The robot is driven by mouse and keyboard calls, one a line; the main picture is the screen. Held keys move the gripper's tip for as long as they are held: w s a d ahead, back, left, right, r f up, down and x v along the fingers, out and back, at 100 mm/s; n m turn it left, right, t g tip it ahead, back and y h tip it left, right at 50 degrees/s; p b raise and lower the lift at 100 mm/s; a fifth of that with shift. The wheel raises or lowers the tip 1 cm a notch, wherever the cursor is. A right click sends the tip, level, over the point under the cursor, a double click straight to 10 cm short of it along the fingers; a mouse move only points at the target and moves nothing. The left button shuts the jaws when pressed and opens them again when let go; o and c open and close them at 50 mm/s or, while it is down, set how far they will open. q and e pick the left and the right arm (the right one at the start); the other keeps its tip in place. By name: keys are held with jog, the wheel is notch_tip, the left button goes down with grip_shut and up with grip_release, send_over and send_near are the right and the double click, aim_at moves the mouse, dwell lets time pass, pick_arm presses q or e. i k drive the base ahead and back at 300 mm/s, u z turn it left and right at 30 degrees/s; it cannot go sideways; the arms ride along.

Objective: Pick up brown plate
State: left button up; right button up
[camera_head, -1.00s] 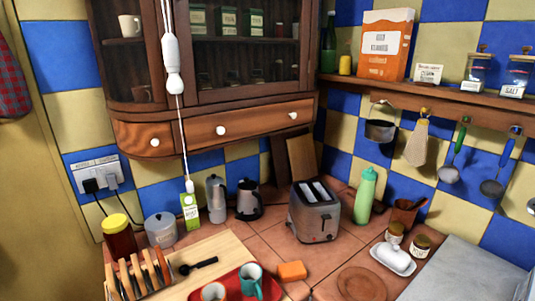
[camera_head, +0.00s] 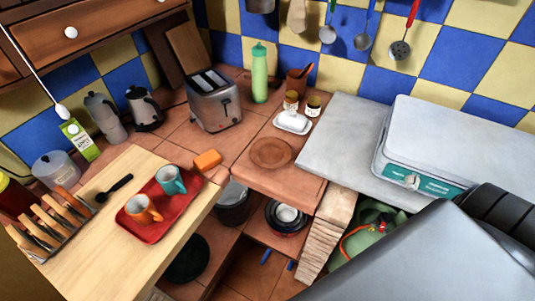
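The brown plate (camera_head: 271,152) is a round, flat, reddish-brown disc. It lies flat on the tiled counter near its front edge, in the middle of the head view. Its top is bare and its whole outline shows. Its colour is close to that of the tiles around it. Neither of my grippers shows in the head view.
A red tray (camera_head: 150,228) holds two mugs. A toaster (camera_head: 214,104) stands further back. A grey slab (camera_head: 340,150) borders the right.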

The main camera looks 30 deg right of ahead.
aim_at(268, 153)
jog(key=k, duration=1.25)
jog(key=z, duration=0.85)
jog(key=i, duration=0.6)
jog(key=z, duration=0.45)
jog(key=i, duration=0.9)
jog(key=u, duration=0.45)
